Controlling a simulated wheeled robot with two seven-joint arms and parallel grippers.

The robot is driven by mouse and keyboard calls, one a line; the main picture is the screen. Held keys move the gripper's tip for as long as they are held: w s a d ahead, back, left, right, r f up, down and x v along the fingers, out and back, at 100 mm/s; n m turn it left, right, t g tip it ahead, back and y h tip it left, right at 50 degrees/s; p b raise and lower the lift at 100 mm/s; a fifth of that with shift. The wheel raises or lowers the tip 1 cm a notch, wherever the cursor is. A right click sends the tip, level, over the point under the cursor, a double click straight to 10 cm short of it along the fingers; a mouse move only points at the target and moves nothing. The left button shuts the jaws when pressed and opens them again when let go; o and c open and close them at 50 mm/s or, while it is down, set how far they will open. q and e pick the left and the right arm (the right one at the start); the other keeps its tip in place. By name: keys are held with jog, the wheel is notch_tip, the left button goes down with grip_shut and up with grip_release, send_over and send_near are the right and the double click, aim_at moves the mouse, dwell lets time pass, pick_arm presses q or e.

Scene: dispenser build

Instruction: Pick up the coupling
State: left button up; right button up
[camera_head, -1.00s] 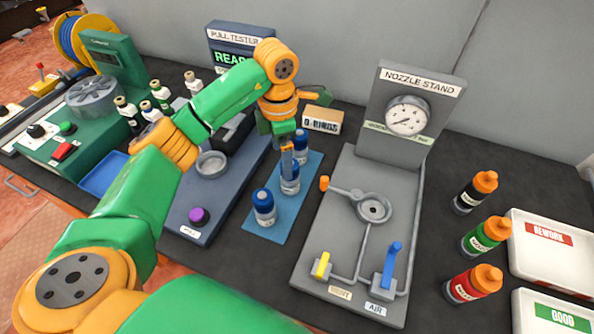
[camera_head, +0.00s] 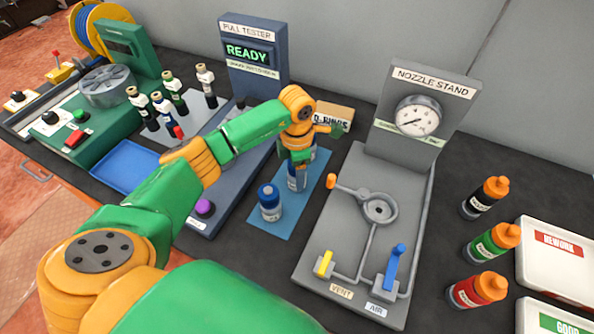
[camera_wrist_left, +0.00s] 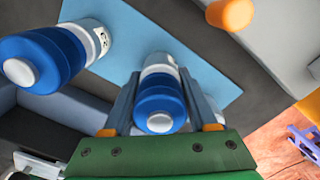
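Blue-capped, white-bodied pieces, which I take to be the couplings, stand on a light blue mat (camera_head: 267,227). The near coupling (camera_head: 270,203) stands alone and also shows at upper left in the left wrist view (camera_wrist_left: 45,60). My left gripper (camera_head: 297,170) points down over the middle coupling (camera_head: 296,183). In the left wrist view my gripper (camera_wrist_left: 160,85) has one finger on each side of this coupling (camera_wrist_left: 160,103), with only slim gaps; I see no clear contact. The far coupling is mostly hidden behind my gripper. My right gripper is not in view.
The nozzle stand (camera_head: 335,245) is right of the mat, with an orange-tipped lever (camera_head: 331,181) near it. The pull tester (camera_head: 252,55) is to the left, and an O-rings box (camera_head: 335,115) stands behind. Several bottles (camera_head: 484,197) and trays are at the right.

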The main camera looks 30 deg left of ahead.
pick_arm(q)
jog(key=c, duration=0.7)
grip_shut()
jog(key=shift+w+r, duration=0.1)
